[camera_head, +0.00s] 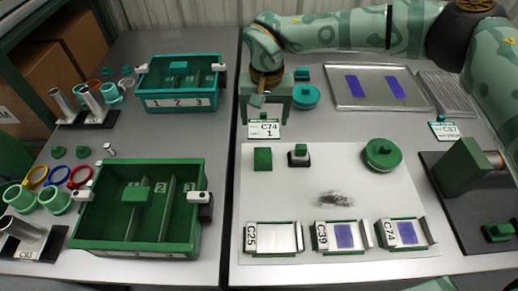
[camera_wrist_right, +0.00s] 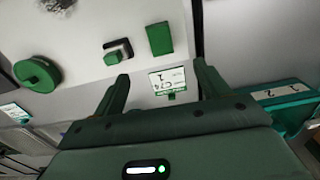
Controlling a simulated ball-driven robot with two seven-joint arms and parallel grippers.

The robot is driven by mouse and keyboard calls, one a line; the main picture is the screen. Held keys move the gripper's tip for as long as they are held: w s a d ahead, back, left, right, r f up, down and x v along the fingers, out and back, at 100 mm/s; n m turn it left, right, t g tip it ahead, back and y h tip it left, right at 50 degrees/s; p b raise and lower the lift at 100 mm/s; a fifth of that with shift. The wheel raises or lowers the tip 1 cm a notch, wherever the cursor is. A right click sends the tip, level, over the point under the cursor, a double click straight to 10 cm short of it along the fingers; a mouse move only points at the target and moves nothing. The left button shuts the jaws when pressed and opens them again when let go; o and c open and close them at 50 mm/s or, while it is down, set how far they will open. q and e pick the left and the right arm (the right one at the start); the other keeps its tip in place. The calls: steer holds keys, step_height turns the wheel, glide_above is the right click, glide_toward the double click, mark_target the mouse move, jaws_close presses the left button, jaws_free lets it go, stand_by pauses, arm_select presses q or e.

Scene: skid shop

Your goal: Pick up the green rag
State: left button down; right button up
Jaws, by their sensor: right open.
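The best match for the green rag is a small dark green square (camera_head: 263,159) on the white sheet, below the C74 tag in the head view; I cannot tell if it is cloth. It also shows in the right wrist view as a green rectangle (camera_wrist_right: 160,38), beyond the fingers. My right gripper (camera_head: 266,114) is above the C74 tag, behind the square and apart from it. In the right wrist view its fingers (camera_wrist_right: 160,88) are spread with nothing between them. My left gripper is not in view.
A black-and-green block (camera_head: 299,155) stands right of the square, and a round green lidded item (camera_head: 382,155) further right. A dark clump (camera_head: 336,198) and framed cards (camera_head: 273,238) lie nearer. Divided bins, teal (camera_head: 180,103) and green (camera_head: 136,248), stand left. White sheet around the square is clear.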

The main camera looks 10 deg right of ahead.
steer(key=b, duration=0.3)
glide_above(263, 156)
steer(key=f, duration=1.1)
steer(key=shift+d, duration=0.25)
step_height(263, 156, down, 5)
steer(key=shift+w+a+f+b, duration=0.1)
steer(key=shift+a+f+b, duration=0.1)
steer(key=shift+b, duration=0.8)
steer(key=shift+r, duration=0.15)
steer(key=shift+c, duration=0.6)
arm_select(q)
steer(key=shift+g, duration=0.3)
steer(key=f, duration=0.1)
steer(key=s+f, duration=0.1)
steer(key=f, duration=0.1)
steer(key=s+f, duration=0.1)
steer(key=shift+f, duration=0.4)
arm_select(e)
steer(key=c, duration=0.9)
